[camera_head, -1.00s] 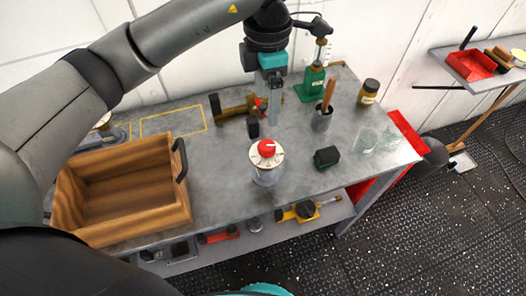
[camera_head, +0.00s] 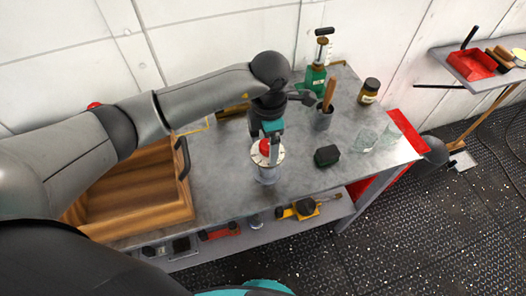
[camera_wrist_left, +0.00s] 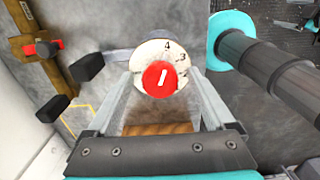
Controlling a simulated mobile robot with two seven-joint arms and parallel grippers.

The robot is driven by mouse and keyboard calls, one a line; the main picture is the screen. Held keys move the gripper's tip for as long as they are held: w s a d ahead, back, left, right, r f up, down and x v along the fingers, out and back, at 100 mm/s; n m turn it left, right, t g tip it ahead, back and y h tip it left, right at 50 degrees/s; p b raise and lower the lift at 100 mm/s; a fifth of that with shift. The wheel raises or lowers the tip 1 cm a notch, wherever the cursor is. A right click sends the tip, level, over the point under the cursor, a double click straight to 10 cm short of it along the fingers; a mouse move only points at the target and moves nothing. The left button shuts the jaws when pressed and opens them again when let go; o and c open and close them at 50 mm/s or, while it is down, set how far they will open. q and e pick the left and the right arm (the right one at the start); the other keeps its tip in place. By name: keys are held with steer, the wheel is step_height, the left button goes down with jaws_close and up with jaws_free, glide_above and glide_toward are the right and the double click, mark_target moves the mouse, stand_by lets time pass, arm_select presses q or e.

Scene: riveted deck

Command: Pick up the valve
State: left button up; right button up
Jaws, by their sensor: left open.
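The valve (camera_head: 267,172) stands upright on the grey bench, a pale cylinder with a white numbered dial and a red knob. The dial and red knob (camera_wrist_left: 160,78) show in the left wrist view. My left gripper (camera_head: 271,146) is above the valve, partly covering its red knob in the head view. In the wrist view, its open fingers (camera_wrist_left: 156,92) flank the dial, with nothing held. I cannot tell how far the fingertips are above the dial. My right gripper is not in view.
A wooden crate (camera_head: 76,216) is left of the valve; a dark green block (camera_head: 327,156) is to its right. Behind are a cup with a wooden handle (camera_head: 323,120), a green tool (camera_head: 315,80) and a jar (camera_head: 369,91).

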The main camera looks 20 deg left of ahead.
arm_select(q)
steer(key=shift+f, duration=0.15)
jaws_close()
stand_by(0.6)
steer(key=shift+w, duration=0.1)
